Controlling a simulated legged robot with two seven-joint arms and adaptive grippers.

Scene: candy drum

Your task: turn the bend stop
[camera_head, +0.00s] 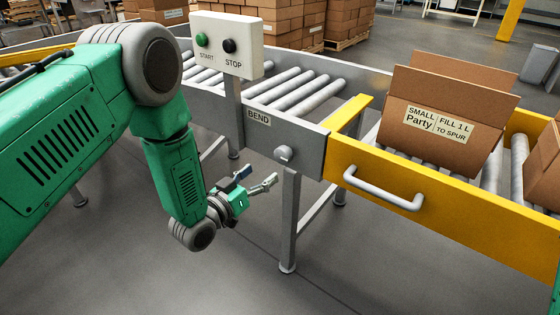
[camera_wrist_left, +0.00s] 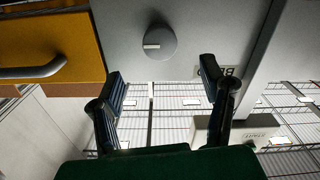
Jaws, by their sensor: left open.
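The bend stop is a round grey knob (camera_head: 284,153) on the grey side panel of the conveyor, near the BEND label (camera_head: 258,117). In the left wrist view the knob (camera_wrist_left: 160,42) faces me with a pale line across its left half. My left gripper (camera_head: 257,177) is open and empty, a little left of and below the knob in the head view. In the left wrist view its two fingers (camera_wrist_left: 160,73) stand apart, with the knob above and between their tips, not touched. My right gripper is not in view.
A yellow gate (camera_head: 440,205) with a grey handle (camera_head: 384,188) is right of the knob. An open carton (camera_head: 445,115) labelled Small Party stands on the rollers behind it. A START/STOP box (camera_head: 227,45) rises on a post at left. A conveyor leg (camera_head: 289,225) stands below the knob.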

